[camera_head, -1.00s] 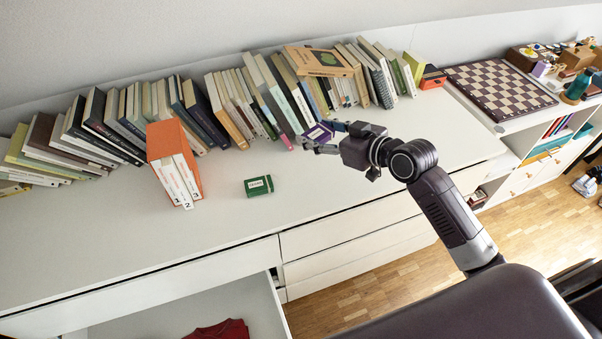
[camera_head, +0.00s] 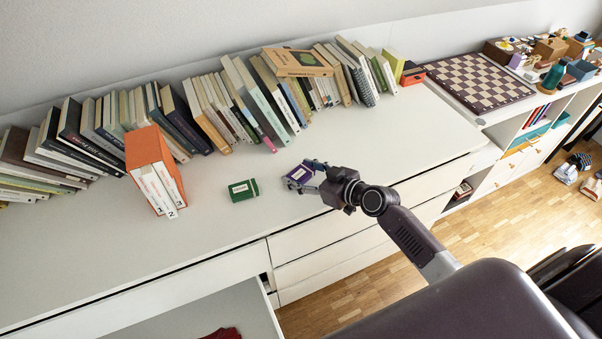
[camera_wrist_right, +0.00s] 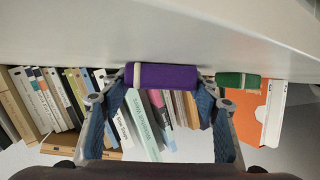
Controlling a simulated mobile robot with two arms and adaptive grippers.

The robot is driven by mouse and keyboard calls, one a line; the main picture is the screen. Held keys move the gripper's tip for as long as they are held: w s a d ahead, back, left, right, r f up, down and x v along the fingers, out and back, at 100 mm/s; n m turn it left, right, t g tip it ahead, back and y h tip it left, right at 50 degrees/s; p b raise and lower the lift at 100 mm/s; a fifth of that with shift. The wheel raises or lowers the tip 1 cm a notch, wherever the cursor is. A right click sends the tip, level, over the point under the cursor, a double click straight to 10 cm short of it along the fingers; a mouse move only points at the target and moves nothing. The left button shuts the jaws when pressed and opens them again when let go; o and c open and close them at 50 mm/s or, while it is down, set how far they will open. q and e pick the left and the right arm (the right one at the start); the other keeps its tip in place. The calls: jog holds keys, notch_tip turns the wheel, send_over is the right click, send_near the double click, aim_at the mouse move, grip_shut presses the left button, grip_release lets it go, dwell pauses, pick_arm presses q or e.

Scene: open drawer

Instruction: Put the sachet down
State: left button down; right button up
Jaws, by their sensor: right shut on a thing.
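A small purple sachet (camera_head: 299,174) with a pale label is between the fingertips of my right gripper (camera_head: 306,174). My right gripper is shut on it. The sachet is over the white dresser top, to the right of a green pack. In the right wrist view, the purple sachet (camera_wrist_right: 162,76) spans the gap between the two blue-padded fingers (camera_wrist_right: 160,84), close to the white surface. I cannot tell whether it touches the top. My left gripper is out of view.
The green pack (camera_head: 242,190) lies just left of the sachet. An orange box file (camera_head: 148,157) stands further left. A row of books (camera_head: 203,112) runs along the wall. A chessboard (camera_head: 480,83) lies at the right. An open drawer (camera_head: 205,316) is at the front.

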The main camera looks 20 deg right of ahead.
jog(key=shift+f, duration=0.15)
jog(key=o, duration=1)
jog(key=shift+r, duration=0.2)
